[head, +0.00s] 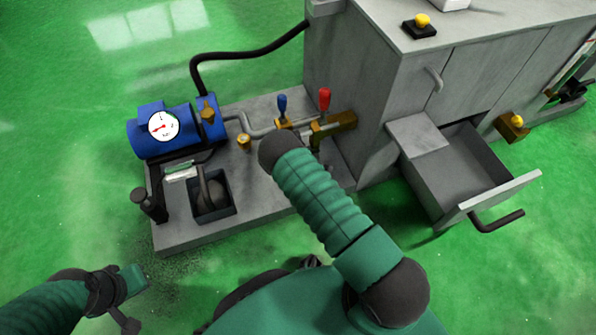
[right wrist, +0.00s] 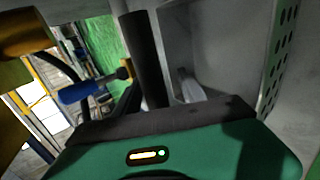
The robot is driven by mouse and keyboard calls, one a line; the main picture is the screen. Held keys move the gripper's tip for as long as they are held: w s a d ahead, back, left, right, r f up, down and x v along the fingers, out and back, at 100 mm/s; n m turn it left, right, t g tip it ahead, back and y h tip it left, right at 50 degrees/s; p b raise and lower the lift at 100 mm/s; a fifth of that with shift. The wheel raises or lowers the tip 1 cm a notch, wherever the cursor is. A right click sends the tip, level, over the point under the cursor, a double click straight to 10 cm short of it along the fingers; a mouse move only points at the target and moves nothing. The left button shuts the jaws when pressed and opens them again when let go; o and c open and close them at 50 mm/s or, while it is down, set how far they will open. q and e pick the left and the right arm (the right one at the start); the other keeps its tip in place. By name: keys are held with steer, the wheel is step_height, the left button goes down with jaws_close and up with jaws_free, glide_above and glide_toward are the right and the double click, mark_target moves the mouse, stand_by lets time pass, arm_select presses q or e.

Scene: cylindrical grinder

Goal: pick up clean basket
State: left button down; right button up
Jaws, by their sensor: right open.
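No thing that I can surely call the clean basket shows. In the head view a dark square bin (head: 213,207) with an arched handle and a rounded thing inside is set in the grey machine base. In the right wrist view a green perforated panel (right wrist: 284,45) stands at the right edge; I cannot tell what it belongs to. My right gripper (right wrist: 165,118) is open, its body filling the bottom of that view; in the head view my right arm hides it. My left gripper (head: 128,298) is at the lower left of the head view, over the floor, its jaws unclear.
A blue motor with a gauge (head: 163,127), a blue lever (head: 282,103) and a red lever (head: 324,98) stand on the base. A grey cabinet (head: 392,100) has its drawer (head: 470,170) pulled open at right. Green floor is free at left.

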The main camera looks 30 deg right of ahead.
steer(key=shift+w+r, duration=0.15)
steer(key=shift+c, duration=0.4)
jaws_close()
stand_by(0.9)
